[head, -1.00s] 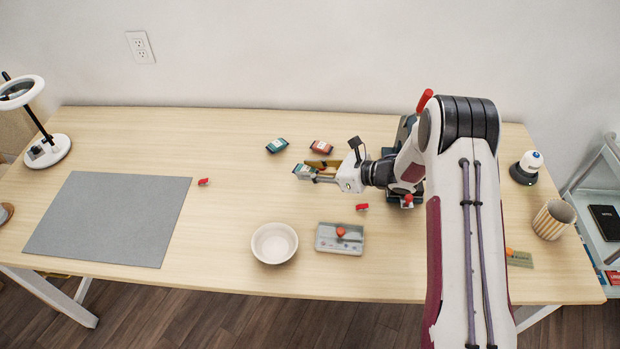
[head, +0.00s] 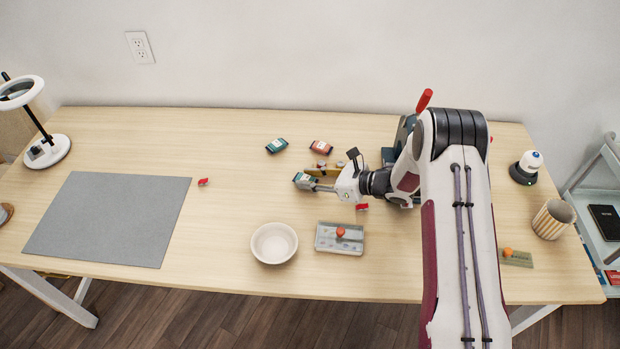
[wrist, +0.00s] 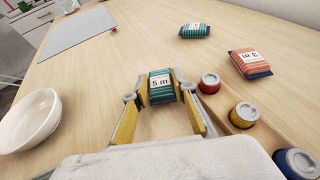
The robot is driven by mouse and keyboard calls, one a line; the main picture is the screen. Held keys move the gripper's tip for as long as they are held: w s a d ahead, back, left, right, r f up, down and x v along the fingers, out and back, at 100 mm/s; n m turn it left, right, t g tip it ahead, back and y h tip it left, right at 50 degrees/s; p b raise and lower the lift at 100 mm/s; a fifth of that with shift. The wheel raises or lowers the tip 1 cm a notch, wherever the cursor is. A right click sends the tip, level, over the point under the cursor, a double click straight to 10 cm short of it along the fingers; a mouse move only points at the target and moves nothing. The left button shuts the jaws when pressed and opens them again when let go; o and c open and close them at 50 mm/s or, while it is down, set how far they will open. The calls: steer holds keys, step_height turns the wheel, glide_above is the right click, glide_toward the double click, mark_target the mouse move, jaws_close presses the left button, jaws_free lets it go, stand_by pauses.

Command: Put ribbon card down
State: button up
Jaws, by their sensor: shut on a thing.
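My gripper (wrist: 160,100) is shut on a teal ribbon card (wrist: 160,86) marked "5 m", low over the table or touching it; I cannot tell which. In the head view the held ribbon card (head: 305,180) is at the tip of my gripper (head: 314,183), left of my arm. Another teal ribbon card (head: 277,146) and a red-orange ribbon card (head: 321,147) lie on the table behind it. The wrist view also shows the other teal card (wrist: 194,30) and the red-orange card marked "3 m" (wrist: 250,62).
A wooden rack with red (wrist: 209,84), yellow (wrist: 244,114) and blue (wrist: 296,163) capped pieces stands right of my gripper. A white bowl (head: 274,243) and grey box (head: 340,238) are in front. A grey mat (head: 110,220) lies left. The table between mat and card is mostly clear.

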steer(key=shift+f, duration=0.15)
steer(key=o, duration=0.8)
steer(key=shift+s+d+r, duration=0.15)
steer(key=shift+d+r, duration=0.2)
steer(key=shift+d, duration=0.15)
steer(key=v, duration=1)
steer(key=shift+s+d+r, duration=0.2)
steer(key=shift+s+d, duration=0.05)
steer(key=shift+d, duration=0.05)
steer(key=shift+c, duration=1.2)
